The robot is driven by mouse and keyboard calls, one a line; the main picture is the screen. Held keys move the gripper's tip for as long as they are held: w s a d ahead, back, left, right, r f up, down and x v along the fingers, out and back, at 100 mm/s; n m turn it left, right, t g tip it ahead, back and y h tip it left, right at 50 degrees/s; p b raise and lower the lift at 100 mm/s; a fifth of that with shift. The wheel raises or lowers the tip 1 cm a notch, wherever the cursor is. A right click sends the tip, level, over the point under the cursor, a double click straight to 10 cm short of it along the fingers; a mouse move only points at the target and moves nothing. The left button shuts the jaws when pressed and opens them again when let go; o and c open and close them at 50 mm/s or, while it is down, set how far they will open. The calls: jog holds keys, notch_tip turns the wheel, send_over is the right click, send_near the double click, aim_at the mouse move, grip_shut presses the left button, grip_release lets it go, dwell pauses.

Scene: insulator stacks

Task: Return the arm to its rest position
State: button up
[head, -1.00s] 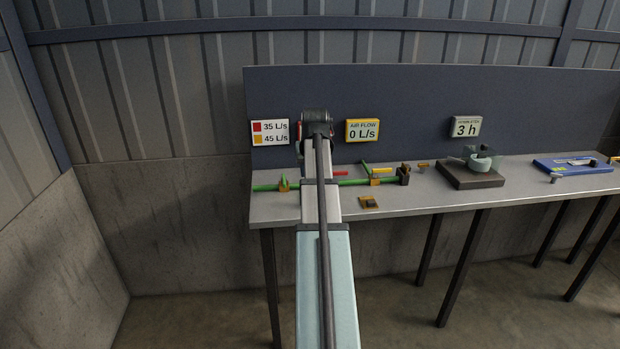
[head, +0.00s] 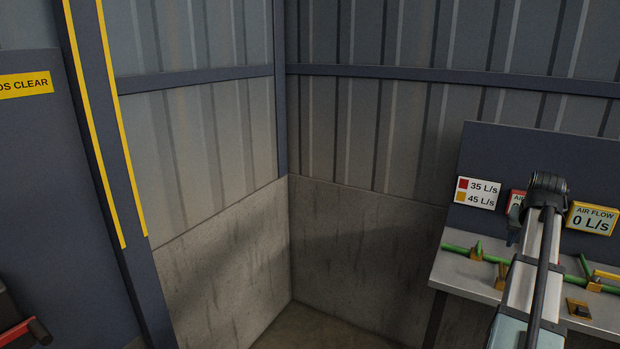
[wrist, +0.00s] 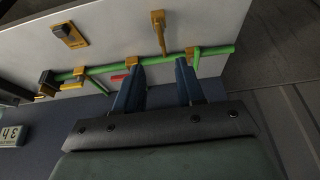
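My gripper (wrist: 160,65) shows in the wrist view with two dark blue fingers spread apart. Nothing is held between them. Beyond the fingers are the grey bench (wrist: 205,18) and its green pipe (wrist: 215,51); the fingertips overlap the pipe in the picture, and I cannot tell the gap. In the head view my arm reaches from the bottom right over the bench (head: 470,276), its dark end in front of the back panel. The gripper is mostly hidden there.
The green pipe has orange fittings (wrist: 193,55). A small orange-and-black block (wrist: 69,35) and a red bar (wrist: 118,78) are near it. Signs reading 35/45 L/s (head: 478,193) and 0 L/s (head: 592,219) are on the panel. Left of the bench is an open corner of walls.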

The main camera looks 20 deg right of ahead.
jog(key=a+f, duration=0.4)
jog(key=f, duration=0.7)
jog(key=a+f, duration=0.5)
jog(key=f, duration=0.7)
jog(key=s+a+f+n+g+y, duration=0.2)
jog(key=a+f+g+y, duration=0.1)
jog(key=a+f, duration=1.5)
jog(key=s+a+f+n+g, duration=0.3)
jog(key=s+a+f, duration=0.8)
jog(key=a, duration=0.3)
jog(key=s+a+f+n+g, duration=0.3)
jog(key=s+a+f+g, duration=0.1)
jog(key=s+a+f, duration=0.8)
jog(key=s+a, duration=0.1)
jog(key=a, duration=0.1)
jog(key=shift+s+a+n, duration=0.25)
jog(key=shift+a+n, duration=0.1)
jog(key=shift+n, duration=0.05)
